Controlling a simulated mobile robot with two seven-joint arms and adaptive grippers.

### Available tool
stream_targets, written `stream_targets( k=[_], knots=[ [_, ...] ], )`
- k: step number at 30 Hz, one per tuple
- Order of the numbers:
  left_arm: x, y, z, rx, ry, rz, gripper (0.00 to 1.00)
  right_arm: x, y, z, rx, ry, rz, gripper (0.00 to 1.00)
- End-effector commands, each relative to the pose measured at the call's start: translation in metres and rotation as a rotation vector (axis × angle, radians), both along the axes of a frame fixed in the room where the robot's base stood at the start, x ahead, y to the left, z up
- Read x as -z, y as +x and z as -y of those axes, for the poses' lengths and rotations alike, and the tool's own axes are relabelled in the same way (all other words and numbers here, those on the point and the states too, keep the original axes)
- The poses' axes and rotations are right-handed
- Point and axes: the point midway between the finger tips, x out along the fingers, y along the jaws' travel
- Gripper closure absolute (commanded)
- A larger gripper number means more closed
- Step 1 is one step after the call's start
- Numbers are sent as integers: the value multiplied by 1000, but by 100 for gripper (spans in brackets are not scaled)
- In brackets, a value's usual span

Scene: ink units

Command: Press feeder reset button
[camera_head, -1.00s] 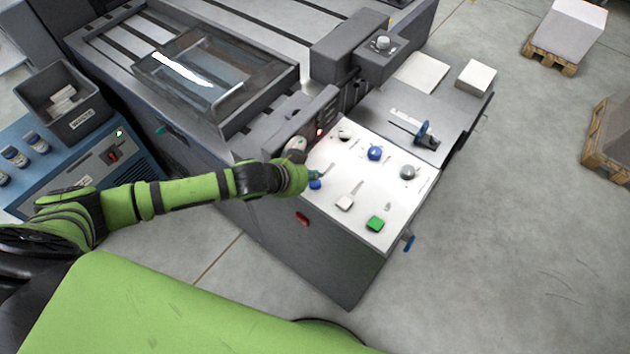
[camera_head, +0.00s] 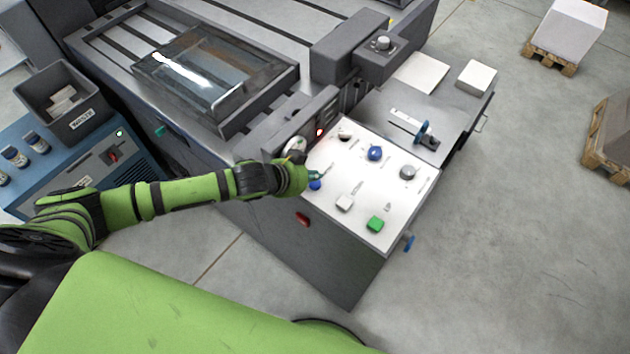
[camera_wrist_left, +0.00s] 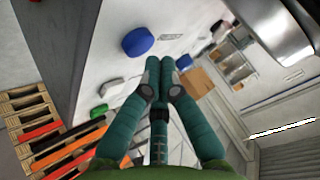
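The white control panel (camera_head: 365,185) carries several buttons and knobs; its labels are too small to read, so I cannot tell which is the feeder reset button. A blue button (camera_head: 315,184) sits at the panel's near left edge, just below my left gripper (camera_head: 322,174). In the left wrist view the teal fingers (camera_wrist_left: 168,65) are together with nothing visible between them. The blue button (camera_wrist_left: 137,41) is beside their tips, and contact is not visible. A white button (camera_head: 344,203) and a green button (camera_head: 375,223) lie to the right. My right gripper is out of view.
Farther back on the panel are a blue knob (camera_head: 375,153) and a grey knob (camera_head: 407,172). A red button (camera_head: 302,219) is on the cabinet's front. A dark raised housing (camera_head: 290,120) borders the panel's left. A waste bin (camera_head: 66,100) stands at left.

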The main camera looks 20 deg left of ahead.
Motion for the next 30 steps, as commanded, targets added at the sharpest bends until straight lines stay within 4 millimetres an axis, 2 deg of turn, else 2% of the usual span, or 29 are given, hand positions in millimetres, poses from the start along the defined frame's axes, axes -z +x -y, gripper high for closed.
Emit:
stream_targets(
  k=[6,30],
  knots=[
    [7,0,0,0,0,0,100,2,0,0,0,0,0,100],
    [13,0,0,0,0,-1,100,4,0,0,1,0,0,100]
  ],
)
